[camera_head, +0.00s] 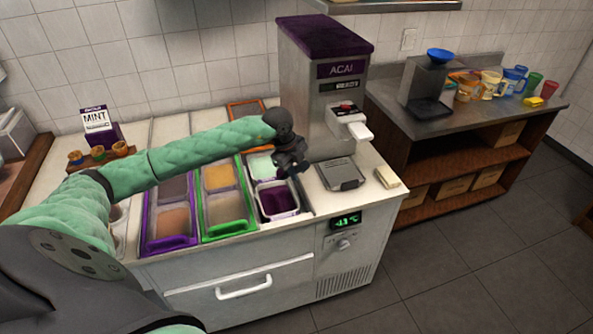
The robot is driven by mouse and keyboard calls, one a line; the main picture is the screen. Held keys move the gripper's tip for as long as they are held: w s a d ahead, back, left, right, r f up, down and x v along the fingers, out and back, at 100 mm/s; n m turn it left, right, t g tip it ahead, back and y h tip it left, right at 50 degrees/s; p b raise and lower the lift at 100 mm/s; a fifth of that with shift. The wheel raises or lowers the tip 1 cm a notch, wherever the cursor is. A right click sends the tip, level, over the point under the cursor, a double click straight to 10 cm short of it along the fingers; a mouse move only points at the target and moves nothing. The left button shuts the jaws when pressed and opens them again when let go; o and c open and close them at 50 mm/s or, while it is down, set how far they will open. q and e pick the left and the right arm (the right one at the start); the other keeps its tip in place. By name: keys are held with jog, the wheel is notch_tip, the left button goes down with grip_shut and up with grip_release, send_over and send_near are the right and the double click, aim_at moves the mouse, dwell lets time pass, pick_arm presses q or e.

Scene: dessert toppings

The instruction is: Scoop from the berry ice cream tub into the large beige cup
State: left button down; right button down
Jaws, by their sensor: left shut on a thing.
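My left arm reaches in from the left. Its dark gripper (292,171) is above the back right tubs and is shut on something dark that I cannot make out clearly. A tub of dark purple berry-coloured ice cream (277,203) sits in the counter just below and in front of the gripper. A pale mint-coloured tub (262,167) lies behind it, partly hidden by the gripper. A pale cream cup (490,84) stands among others on the far right side counter; I cannot tell whether it is the large beige cup. My right gripper is out of view.
A tall acai machine (322,85) stands right behind the gripper, its drip tray (340,174) in front. Purple-framed (170,245) and green-framed (228,230) tubs lie to the left. A grey dispenser (427,85) and several coloured cups stand on the side counter.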

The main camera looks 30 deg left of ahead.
jog(key=shift+w+a, duration=0.1)
jog(key=shift+a, duration=0.15)
jog(key=shift+w+r, duration=0.1)
jog(key=shift+w, duration=0.05)
